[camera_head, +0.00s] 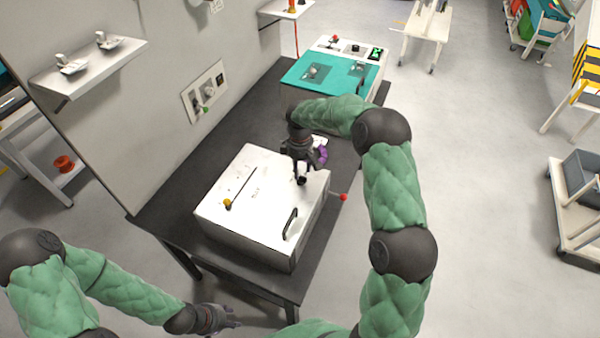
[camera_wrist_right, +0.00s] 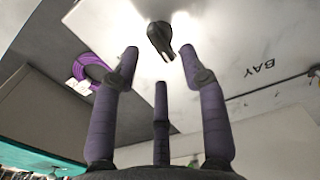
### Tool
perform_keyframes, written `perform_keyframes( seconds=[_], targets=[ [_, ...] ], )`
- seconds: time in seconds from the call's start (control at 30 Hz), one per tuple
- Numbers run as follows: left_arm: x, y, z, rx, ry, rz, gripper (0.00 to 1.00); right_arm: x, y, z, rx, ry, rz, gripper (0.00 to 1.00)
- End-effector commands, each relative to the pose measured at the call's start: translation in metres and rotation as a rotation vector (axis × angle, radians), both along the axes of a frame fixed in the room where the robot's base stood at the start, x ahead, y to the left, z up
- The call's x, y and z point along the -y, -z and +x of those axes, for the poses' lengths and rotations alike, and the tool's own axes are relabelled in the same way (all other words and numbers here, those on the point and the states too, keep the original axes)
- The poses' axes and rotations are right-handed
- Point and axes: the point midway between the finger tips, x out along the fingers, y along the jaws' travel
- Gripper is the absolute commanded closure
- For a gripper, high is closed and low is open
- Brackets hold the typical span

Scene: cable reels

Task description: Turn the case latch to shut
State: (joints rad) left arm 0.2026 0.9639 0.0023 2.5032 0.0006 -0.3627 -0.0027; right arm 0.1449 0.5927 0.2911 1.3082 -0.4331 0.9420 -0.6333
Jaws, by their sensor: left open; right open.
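The white case (camera_head: 235,190) stands closed on a dark table. In the right wrist view, a black knob-like latch (camera_wrist_right: 160,38) sits on its pale lid (camera_wrist_right: 230,35), with a narrow tip pointing down and right. My right gripper (camera_head: 300,172) is over the lid's far right corner. In the wrist view, its purple-grey fingers (camera_wrist_right: 160,66) are spread, and the latch shows just beyond and between the fingertips. I cannot tell whether they touch it. My left gripper (camera_head: 228,320) is open and empty, low in front of the table, away from the case.
The lid has a slot with a yellow knob (camera_head: 228,204) and a black handle (camera_head: 290,222). A red-ended lever (camera_head: 343,197) juts from the case's right side. A purple coil (camera_wrist_right: 90,70) lies beside the case. A teal-topped unit (camera_head: 330,74) stands behind; a wall panel (camera_head: 206,92) is left.

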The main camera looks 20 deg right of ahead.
Motion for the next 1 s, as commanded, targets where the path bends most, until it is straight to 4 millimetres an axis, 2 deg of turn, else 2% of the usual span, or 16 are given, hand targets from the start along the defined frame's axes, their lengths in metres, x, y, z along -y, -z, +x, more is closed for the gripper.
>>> perform_keyframes(
  seconds=[0.03,0.2,0.4,0.6,1.0],
  targets=[
    [0.0,0.0,0.0,0.0,0.0,0.0,0.56,0.0,-0.012,0.001,0.004,0.0,-0.001,0.56],
    [0.0,0.0,0.0,0.0,0.0,0.0,0.56,0.0,-0.046,0.001,0.003,0.001,0.0,0.56],
    [0.0,0.0,0.0,0.0,0.0,0.0,0.56,0.0,-0.074,0.0,0.0,0.001,0.0,0.56],
    [0.0,0.0,0.0,0.0,0.0,0.0,0.56,0.0,-0.085,0.0,-0.002,0.0,0.001,0.56],
    [0.0,0.0,0.0,0.0,0.0,0.0,0.56,0.0,-0.085,0.0,-0.001,0.001,0.0,0.56]
  ],
)
